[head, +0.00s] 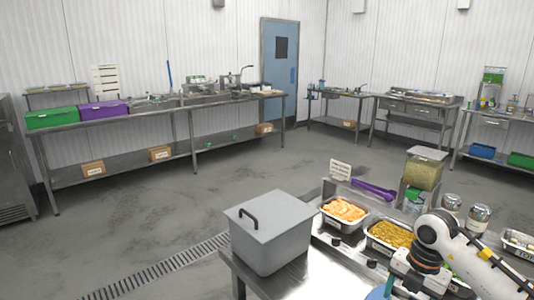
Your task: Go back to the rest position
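My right arm comes in from the lower right, over the counter with the food pans. Its gripper (408,280) is at the bottom of the head view, in front of the pan of yellow-brown food (391,234). Its fingers are too small and partly cut off, so I cannot tell whether it is open or shut. A blue round thing (376,292) shows just left of it at the bottom edge; I cannot tell whether they touch. My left gripper is not in view.
A grey lidded box (272,232) stands on the counter's left end (300,285). Beside it are a pan of orange food (343,212), a purple scoop (373,189), a clear dispenser (423,170) and jars (478,218). Open floor (170,215) lies left, with a drain grate.

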